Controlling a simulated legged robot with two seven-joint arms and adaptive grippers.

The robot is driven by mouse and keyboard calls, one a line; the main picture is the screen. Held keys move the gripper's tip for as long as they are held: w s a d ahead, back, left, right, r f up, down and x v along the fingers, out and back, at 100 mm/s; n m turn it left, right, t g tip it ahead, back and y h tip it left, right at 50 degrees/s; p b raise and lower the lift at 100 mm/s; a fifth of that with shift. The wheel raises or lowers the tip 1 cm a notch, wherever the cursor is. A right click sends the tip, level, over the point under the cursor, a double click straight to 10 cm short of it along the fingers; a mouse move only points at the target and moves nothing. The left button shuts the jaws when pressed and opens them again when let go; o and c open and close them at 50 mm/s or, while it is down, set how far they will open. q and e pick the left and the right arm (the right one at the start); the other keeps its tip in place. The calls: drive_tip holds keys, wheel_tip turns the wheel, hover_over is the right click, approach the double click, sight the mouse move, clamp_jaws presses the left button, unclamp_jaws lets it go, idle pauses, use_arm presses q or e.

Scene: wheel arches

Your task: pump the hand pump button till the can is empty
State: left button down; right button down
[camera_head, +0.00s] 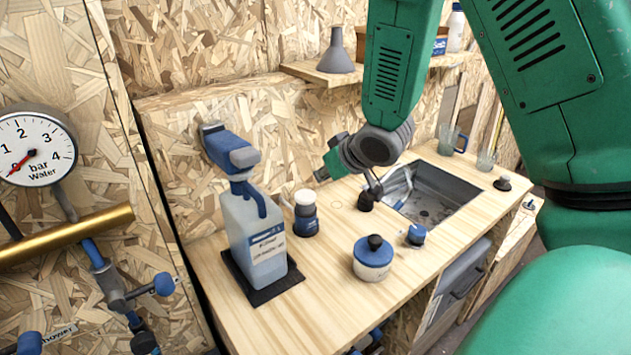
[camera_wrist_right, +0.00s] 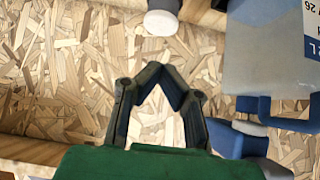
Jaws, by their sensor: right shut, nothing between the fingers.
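The can is a grey-blue canister (camera_head: 262,235) with a white label, upright on a black pad at the left of the counter. A blue and grey pump head (camera_head: 232,152) sits above it, close to the wall, with a blue spout hanging down in front. Which part is the button I cannot tell; the fill level is not clear. My right gripper (camera_head: 322,174) is to the right of the pump head, apart from it. The right wrist view shows its fingers (camera_wrist_right: 165,78) meeting at the tips, empty, with the canister (camera_wrist_right: 262,55) at the upper right. My left gripper is out of view.
A blue container with white top (camera_head: 305,215) stands right of the can. A blue-lidded tub (camera_head: 372,262) and a small blue-topped item (camera_head: 416,236) stand farther forward. A metal sink (camera_head: 437,200) lies to the right. A shelf (camera_head: 300,71) holds a grey funnel (camera_head: 336,52).

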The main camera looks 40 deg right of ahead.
sight(309, 198)
drive_tip(key=shift+s+r, duration=0.2)
drive_tip(key=shift+s, duration=0.05)
drive_tip(key=shift+b+x, duration=1.4)
drive_tip(key=shift+x, duration=3.55)
drive_tip(key=shift+f+b, duration=1.3)
drive_tip(key=shift+f, duration=0.6)
wheel_tip(309, 198, up, 4)
drive_tip(key=p, duration=0.4)
drive_tip(key=shift+r, duration=0.25)
drive_tip(key=shift+f, duration=0.1)
